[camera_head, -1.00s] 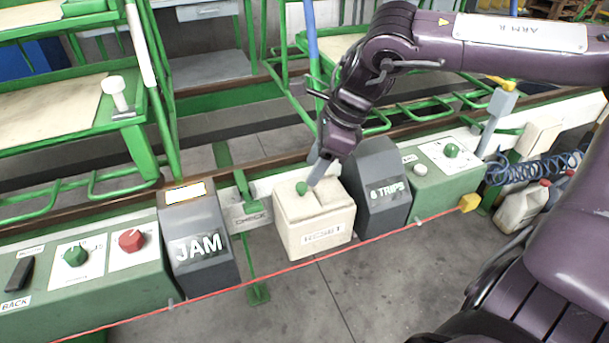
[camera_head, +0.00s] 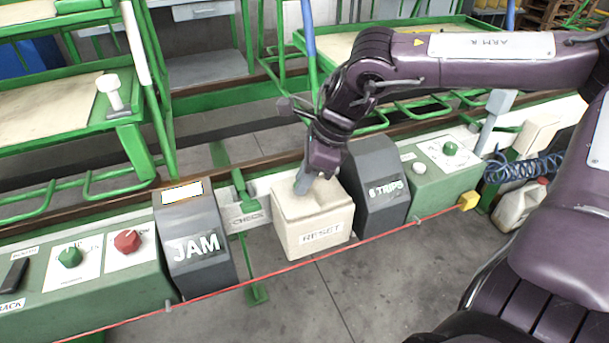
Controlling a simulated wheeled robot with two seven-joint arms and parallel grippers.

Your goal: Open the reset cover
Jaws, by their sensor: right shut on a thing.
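The cream reset box (camera_head: 318,237), labelled RESET on its front, sits on the rail between the JAM box and the 6 TRIPS box. My right gripper (camera_head: 302,184) reaches down from above to the left part of its top. It is shut on the small green knob there, and its fingers hide the knob. The top of the box looks level; I cannot tell whether the cover is raised at all. My left gripper is out of view.
The grey JAM box (camera_head: 196,246) stands to the left and the grey 6 TRIPS box (camera_head: 382,190) close to the right. A red cord (camera_head: 285,273) runs along the front. Green panels with knobs lie at both sides.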

